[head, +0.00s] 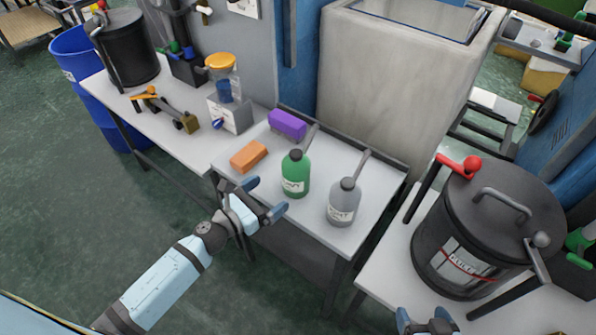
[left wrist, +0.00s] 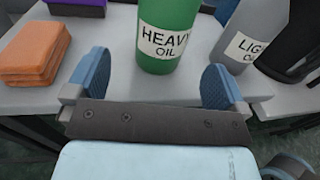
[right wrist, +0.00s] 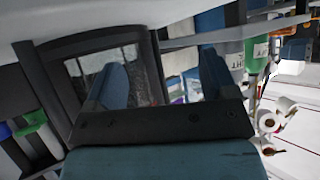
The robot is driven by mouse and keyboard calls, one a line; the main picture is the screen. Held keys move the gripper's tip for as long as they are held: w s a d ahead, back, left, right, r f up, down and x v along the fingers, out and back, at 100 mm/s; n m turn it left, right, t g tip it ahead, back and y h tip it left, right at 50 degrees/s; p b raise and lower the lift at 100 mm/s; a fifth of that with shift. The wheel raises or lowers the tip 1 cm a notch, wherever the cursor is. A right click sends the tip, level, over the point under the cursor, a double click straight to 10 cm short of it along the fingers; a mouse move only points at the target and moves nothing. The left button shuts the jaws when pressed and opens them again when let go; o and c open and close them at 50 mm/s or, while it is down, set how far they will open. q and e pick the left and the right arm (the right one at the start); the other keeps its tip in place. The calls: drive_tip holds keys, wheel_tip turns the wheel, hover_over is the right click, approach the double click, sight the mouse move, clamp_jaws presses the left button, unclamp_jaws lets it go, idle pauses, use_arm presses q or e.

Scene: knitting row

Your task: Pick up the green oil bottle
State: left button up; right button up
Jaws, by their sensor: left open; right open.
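The green oil bottle (head: 295,174) stands upright on the small white table, with a dark cap and a white label. In the left wrist view the green bottle (left wrist: 168,32) reads "HEAVY OIL" and stands just beyond the fingers, between their lines. My left gripper (head: 266,203) is open and empty at the table's front left edge, apart from the bottle; its fingers also show in the left wrist view (left wrist: 158,85). My right gripper (head: 428,322) is open and empty at the bottom of the head view, near the black pot; its fingers also show in the right wrist view (right wrist: 163,80).
A grey oil bottle (head: 343,203) stands close to the right of the green one. An orange block (head: 248,156) and a purple block (head: 287,124) lie to the left and behind. A black pot (head: 470,235) stands on the right table. A grey tank (head: 395,85) rises behind.

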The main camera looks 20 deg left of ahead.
sight(284, 182)
use_arm(q)
drive_tip(key=x, duration=0.4)
drive_tip(key=shift+d+p+x, duration=0.2)
drive_tip(key=shift+p+x, duration=0.25)
drive_tip(key=shift+x, duration=2.35)
drive_tip(key=shift+s+f, duration=0.1)
drive_tip(key=c, duration=1.1)
